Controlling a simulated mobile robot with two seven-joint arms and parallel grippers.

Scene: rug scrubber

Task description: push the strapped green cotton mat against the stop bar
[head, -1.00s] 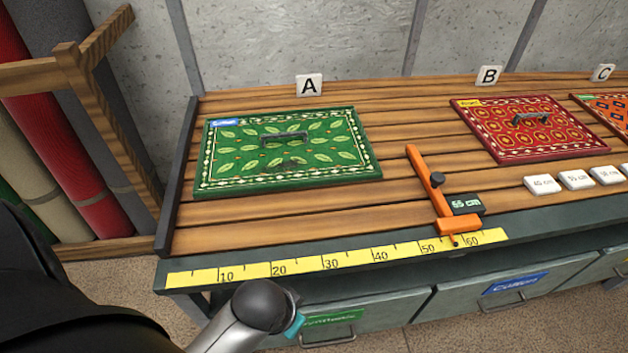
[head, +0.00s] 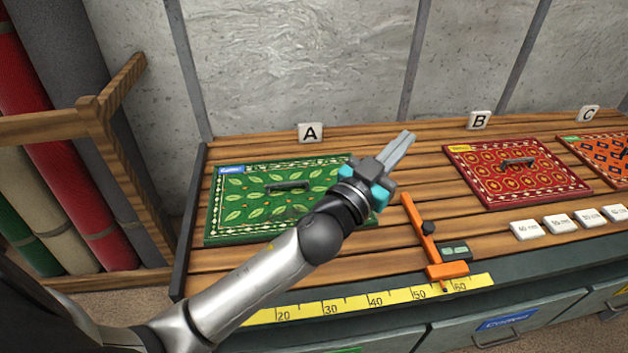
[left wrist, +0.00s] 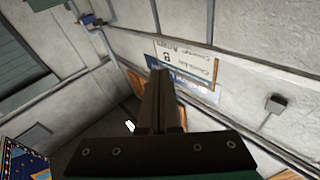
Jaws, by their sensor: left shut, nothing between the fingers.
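The green mat (head: 236,207) with a leaf pattern lies flat on the slatted bench below card A. It has a dark strap handle (head: 287,186) on top and a blue label at its far left corner. My left gripper (head: 408,138) is shut and empty, raised over the mat's right side, with its fingers pointing up and right. My forearm hides the mat's near right part. The orange stop bar (head: 418,222) stands to the right of the mat, apart from it, near the 60 end of the yellow scale. In the left wrist view the shut fingers (left wrist: 159,75) point toward a wall.
The yellow ruler (head: 345,304) runs along the bench's front edge. A red mat (head: 480,185) and an orange mat (head: 597,158) lie further right, with several white tiles (head: 561,224) in front. A rack with rolled rugs (head: 75,190) stands at the left.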

